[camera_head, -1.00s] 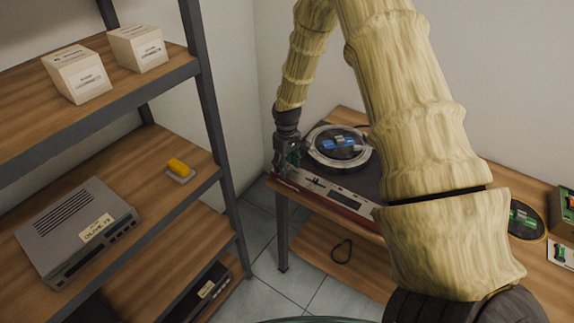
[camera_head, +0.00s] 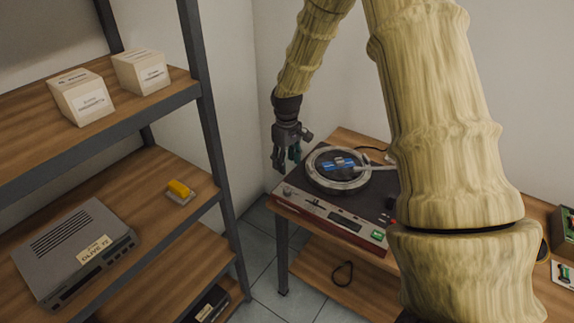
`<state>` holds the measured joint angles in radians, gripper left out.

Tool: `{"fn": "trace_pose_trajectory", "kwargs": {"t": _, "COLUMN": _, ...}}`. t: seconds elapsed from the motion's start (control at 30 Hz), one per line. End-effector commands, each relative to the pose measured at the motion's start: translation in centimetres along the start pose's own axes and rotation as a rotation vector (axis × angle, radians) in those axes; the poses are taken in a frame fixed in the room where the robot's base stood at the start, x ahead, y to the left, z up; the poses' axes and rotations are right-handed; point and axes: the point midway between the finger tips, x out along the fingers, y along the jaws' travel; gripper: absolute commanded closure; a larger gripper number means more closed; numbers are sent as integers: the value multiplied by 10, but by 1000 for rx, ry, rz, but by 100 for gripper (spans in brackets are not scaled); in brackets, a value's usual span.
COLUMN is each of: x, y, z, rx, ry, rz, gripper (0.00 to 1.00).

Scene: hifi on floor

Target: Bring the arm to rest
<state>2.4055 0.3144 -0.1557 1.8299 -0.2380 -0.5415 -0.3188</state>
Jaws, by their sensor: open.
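My gripper (camera_head: 287,163) is at the end of my pale, ridged arm. It hangs fingers down, open and with nothing seen between its fingers. It is above and beside the left back part of a dark turntable (camera_head: 330,213) with a red front. The gripper looks apart from the turntable, though the exact gap cannot be told. My arm hides the right side of the turntable and part of the table.
The turntable stands on a wooden table (camera_head: 350,137) against the wall. A metal-framed shelf (camera_head: 203,110) on the left holds two white boxes (camera_head: 80,97), a grey device (camera_head: 72,250) and a yellow item (camera_head: 180,188). Small items lie at the far right. Tiled floor shows between shelf and table.

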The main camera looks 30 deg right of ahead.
Motion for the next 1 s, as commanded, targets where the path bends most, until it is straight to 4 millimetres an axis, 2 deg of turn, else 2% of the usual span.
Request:
{"fn": "trace_pose_trajectory", "kwargs": {"t": 0.47, "x": 0, "y": 0, "z": 0, "rx": 0, "ry": 0, "rz": 0, "gripper": 51}}
{"fn": "trace_pose_trajectory", "kwargs": {"t": 0.57, "x": 7, "y": -4, "z": 2, "rx": 1, "ry": -1, "rz": -1, "gripper": 51}}
{"fn": "trace_pose_trajectory", "kwargs": {"t": 0.67, "x": 32, "y": -17, "z": 9, "rx": 6, "ry": -3, "rz": -3, "gripper": 51}}
{"fn": "trace_pose_trajectory", "kwargs": {"t": 0.77, "x": 70, "y": -40, "z": 22, "rx": 16, "ry": -3, "rz": -8, "gripper": 51}}
{"fn": "trace_pose_trajectory", "kwargs": {"t": 1.0, "x": 164, "y": -101, "z": 72, "rx": 58, "ry": 4, "rz": -18, "gripper": 51}}
